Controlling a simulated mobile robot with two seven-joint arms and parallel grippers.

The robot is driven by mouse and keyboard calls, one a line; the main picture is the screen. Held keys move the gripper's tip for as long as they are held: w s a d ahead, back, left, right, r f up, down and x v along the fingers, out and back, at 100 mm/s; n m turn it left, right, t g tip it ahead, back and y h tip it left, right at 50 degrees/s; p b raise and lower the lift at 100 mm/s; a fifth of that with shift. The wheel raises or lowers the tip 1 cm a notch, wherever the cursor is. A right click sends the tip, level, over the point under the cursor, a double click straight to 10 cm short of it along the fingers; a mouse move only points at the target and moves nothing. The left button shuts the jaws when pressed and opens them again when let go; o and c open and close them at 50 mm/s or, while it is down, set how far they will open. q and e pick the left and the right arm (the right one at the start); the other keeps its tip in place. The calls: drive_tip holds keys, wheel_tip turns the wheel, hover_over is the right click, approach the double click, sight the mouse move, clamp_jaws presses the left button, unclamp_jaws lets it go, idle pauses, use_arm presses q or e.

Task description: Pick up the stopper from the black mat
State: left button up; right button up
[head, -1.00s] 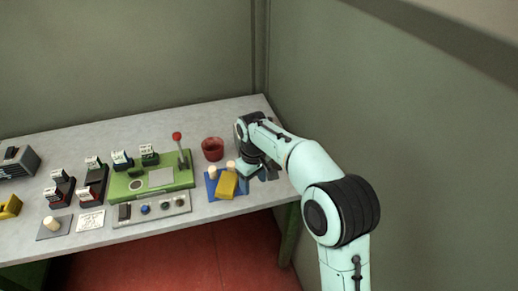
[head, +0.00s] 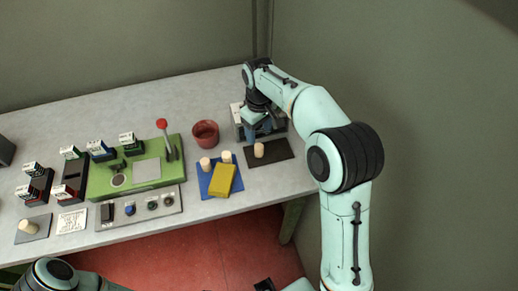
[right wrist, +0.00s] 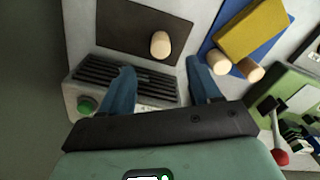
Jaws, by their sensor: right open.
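The stopper (head: 259,150), a pale cork cylinder, stands on the black mat (head: 280,152) near the right end of the table. My right gripper (head: 262,128) is just behind the stopper, pointing down, over a grey slotted box. In the right wrist view, the gripper (right wrist: 161,82) has its two blue fingers apart with nothing between them. There the stopper (right wrist: 160,44) lies beyond the fingertips on the black mat (right wrist: 120,22). Part of my left arm shows at the bottom left of the head view; its gripper is out of view.
A blue mat (head: 207,182) with two more stoppers and a yellow block (head: 223,180) lies left of the black mat. A red cup (head: 205,133) stands behind it. The grey box (right wrist: 72,92) has a green button (right wrist: 87,104). A green lever board (head: 105,182) is farther left.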

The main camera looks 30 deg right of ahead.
sight(259, 146)
wheel_tip(259, 146, down, 9)
drive_tip(key=shift+r+b, duration=0.1)
drive_tip(key=shift+b, duration=0.25)
drive_tip(key=c, duration=1.1)
